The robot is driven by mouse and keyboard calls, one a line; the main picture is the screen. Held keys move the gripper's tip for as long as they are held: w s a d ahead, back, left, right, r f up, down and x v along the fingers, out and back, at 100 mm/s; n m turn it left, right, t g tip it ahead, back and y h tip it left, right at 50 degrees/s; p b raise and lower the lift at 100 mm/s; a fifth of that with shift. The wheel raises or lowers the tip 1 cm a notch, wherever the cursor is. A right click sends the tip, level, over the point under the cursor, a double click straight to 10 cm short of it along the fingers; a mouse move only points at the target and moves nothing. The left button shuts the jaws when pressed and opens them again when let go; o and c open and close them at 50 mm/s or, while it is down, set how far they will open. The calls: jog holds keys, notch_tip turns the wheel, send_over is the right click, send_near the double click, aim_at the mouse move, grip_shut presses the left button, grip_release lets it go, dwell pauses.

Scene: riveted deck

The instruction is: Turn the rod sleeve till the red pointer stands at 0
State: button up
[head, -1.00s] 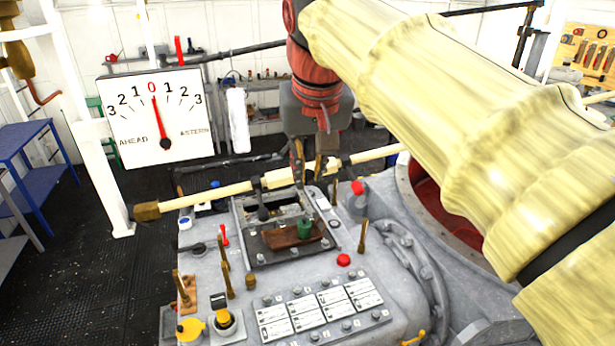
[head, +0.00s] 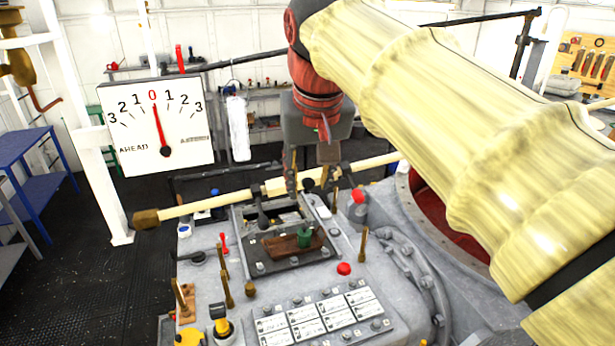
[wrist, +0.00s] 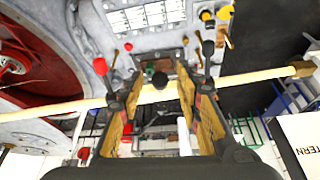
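The white dial board (head: 185,120) stands at the upper left of the head view, marked AHEAD and ASTERN. Its red pointer (head: 160,128) points at the 0. The cream rod crosses above the machine, and its thicker sleeve (head: 275,187) sits around the middle. My gripper (head: 309,185) is at the sleeve from above, with its fingers apart. In the wrist view my gripper (wrist: 160,88) shows a wide gap between its tan-padded fingers, and the sleeve (wrist: 153,95) crosses this gap. Whether a finger touches the sleeve I cannot tell.
The grey machine (head: 210,262) below carries upright brass levers, red knobs (head: 344,268), a green-knobbed brown block (head: 303,238) and a label plate (head: 315,318). A white post (head: 100,180) stands left of the rod's brass end (head: 146,218). A blue table (head: 30,165) is farther left.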

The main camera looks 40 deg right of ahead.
jog(key=v, duration=1.2)
jog(key=shift+a+f, duration=0.1)
jog(key=s+a+f+n+b, duration=0.1)
jog(key=a+f+b, duration=0.2)
jog(key=f, duration=1.2)
jog(key=s+a+f+n+t+y+b, duration=0.1)
jog(key=f+b, duration=0.4)
jog(key=f, duration=1.1)
jog(key=s+a+f+n+y+b, duration=0.1)
jog(key=s+a+f+n+b, duration=0.1)
jog(key=f, duration=1.4)
jog(key=s+a+b, duration=0.1)
jog(key=a+b, duration=0.1)
jog(key=a, duration=0.1)
jog(key=shift+s+f+n+t, duration=0.2)
jog(key=shift+s+n+t, duration=0.1)
jog(key=shift+n, duration=0.1)
jog(key=shift+a, duration=0.1)
jog(key=shift+c, duration=0.4)
